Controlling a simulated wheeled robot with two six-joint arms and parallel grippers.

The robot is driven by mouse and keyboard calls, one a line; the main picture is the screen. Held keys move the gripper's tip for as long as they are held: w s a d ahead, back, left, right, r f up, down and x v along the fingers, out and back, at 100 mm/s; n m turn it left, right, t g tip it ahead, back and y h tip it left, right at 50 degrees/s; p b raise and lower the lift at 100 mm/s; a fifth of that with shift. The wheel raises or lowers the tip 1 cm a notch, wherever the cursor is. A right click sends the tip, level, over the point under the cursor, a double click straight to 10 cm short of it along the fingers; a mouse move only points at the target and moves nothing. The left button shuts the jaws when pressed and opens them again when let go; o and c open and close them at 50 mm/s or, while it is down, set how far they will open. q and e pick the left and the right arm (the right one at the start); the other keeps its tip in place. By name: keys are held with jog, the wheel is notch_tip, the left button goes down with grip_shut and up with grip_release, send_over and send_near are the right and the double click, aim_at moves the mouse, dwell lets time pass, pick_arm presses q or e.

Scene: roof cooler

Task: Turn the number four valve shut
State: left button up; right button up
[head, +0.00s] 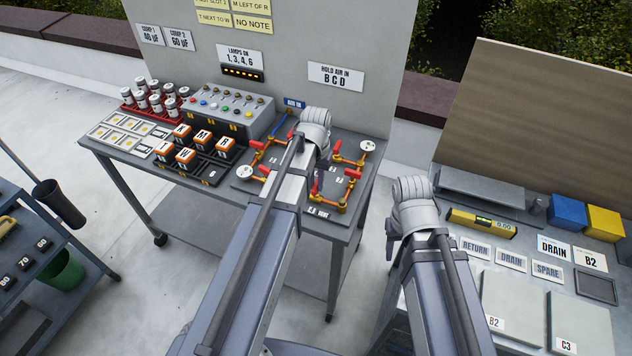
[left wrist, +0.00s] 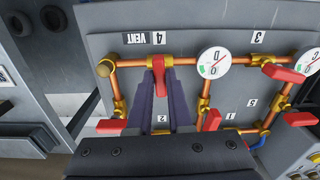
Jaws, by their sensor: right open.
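The number four valve shows in the left wrist view as a red handle (left wrist: 159,76) on a copper pipe, just below the 4 label (left wrist: 159,38) and beside the VENT label. The handle stands across the pipe. My left gripper (left wrist: 160,78) has one finger on each side of this handle; I cannot tell whether they press on it. In the head view my left gripper (head: 318,184) is over the valve panel, and my wrist hides part of the pipes. My right gripper (head: 390,248) is mostly hidden by its wrist, away from the valves, beside the right-hand table.
Other red valve handles (left wrist: 289,73) and dial gauges (left wrist: 213,62) sit close around on the panel. A switch box (head: 228,110), orange lettered blocks (head: 185,156) and capacitor cans share the table. The right-hand table (head: 455,190) holds a level, blue and yellow boxes and labels.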

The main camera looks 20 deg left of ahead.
aim_at(316, 184)
pick_arm(q)
jog(key=o, duration=0.4)
jog(key=shift+r, duration=0.1)
notch_tip(316, 184, up, 8)
jog(key=p, duration=0.8)
jog(key=shift+f, duration=0.2)
jog(key=shift+s+d, duration=0.1)
jog(key=s+d+f+m+b, duration=0.1)
jog(key=s+d, duration=0.3)
jog(key=s, duration=0.1)
jog(key=s+d+f+m+b, duration=0.1)
jog(key=s+d, duration=0.3)
jog(key=d, duration=0.1)
jog(key=s+d+f+m+y+b, duration=0.1)
jog(key=s+d, duration=0.4)
jog(key=shift+s+f+m+b, duration=0.15)
jog(key=shift+s+m+b, duration=0.15)
